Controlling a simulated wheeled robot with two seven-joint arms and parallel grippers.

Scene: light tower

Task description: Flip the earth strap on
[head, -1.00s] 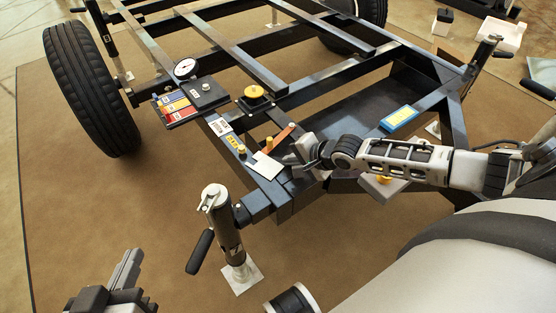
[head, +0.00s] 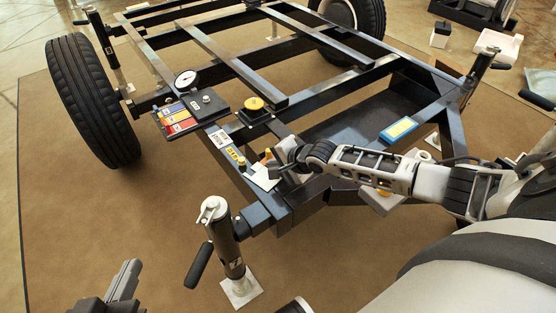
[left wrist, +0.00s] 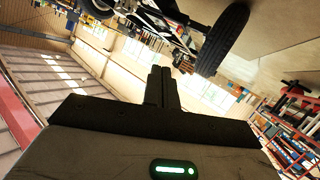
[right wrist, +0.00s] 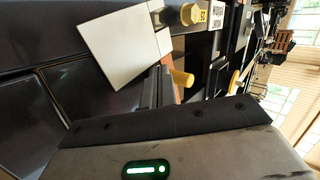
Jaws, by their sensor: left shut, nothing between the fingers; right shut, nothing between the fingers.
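The earth strap appears to be the copper-coloured strip with a yellow knob (head: 267,155) on the trailer's front frame; my right gripper hides most of it in the head view. In the right wrist view, the brown strip (right wrist: 171,72) shows beside the fingers, with its yellow knob (right wrist: 183,77) just right of them. My right gripper (head: 274,164) is shut and empty, close beside the strap; I cannot tell whether it touches. Its fingers (right wrist: 158,85) also show in the wrist view. My left gripper (head: 130,270) is shut and empty, low at the left, away from the trailer.
A pale plate (head: 265,178) lies by the strap, near another yellow knob (head: 240,162) and labels. A dark box with coloured tags (head: 177,121), a yellow round knob (head: 254,103) and a blue-yellow case (head: 399,129) are on the frame. The jack post (head: 226,245) stands in front.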

